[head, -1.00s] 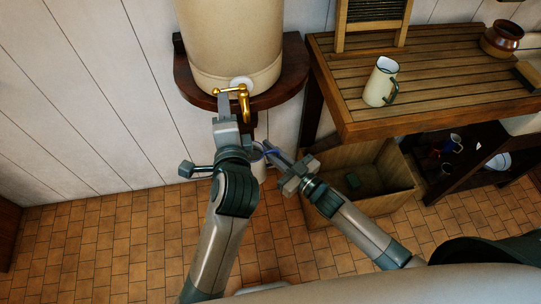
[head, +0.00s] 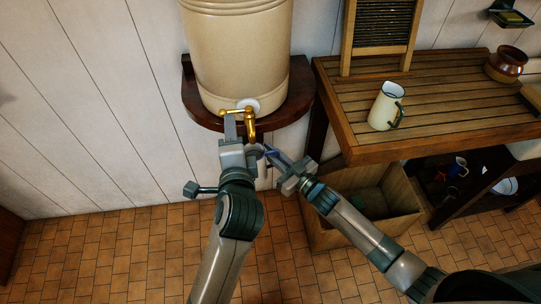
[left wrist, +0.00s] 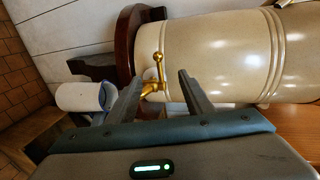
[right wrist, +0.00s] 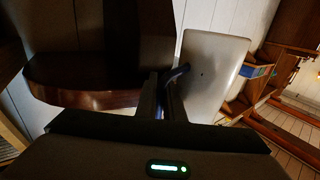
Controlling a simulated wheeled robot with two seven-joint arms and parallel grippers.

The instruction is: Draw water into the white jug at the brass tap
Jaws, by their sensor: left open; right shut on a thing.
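The brass tap (head: 250,126) juts from the foot of the big cream cask. In the left wrist view its lever (left wrist: 160,66) stands between my left gripper's (left wrist: 160,80) two parted fingers. My left gripper (head: 236,124) is open at the tap in the head view. My right gripper (head: 273,154) is shut on the blue handle (right wrist: 178,75) of the white jug (right wrist: 214,72). The jug is below the tap; the left wrist view shows its white side (left wrist: 78,97) and blue rim. My left gripper hides most of it in the head view. I cannot see any water running.
The cask (head: 240,50) stands on a dark wooden shelf (head: 300,92). At the right, a slatted table (head: 440,95) bears a cream jug (head: 384,110) with a dark handle, a washboard (head: 379,35) and a brown pot (head: 506,62). A wooden crate (head: 385,228) stands below.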

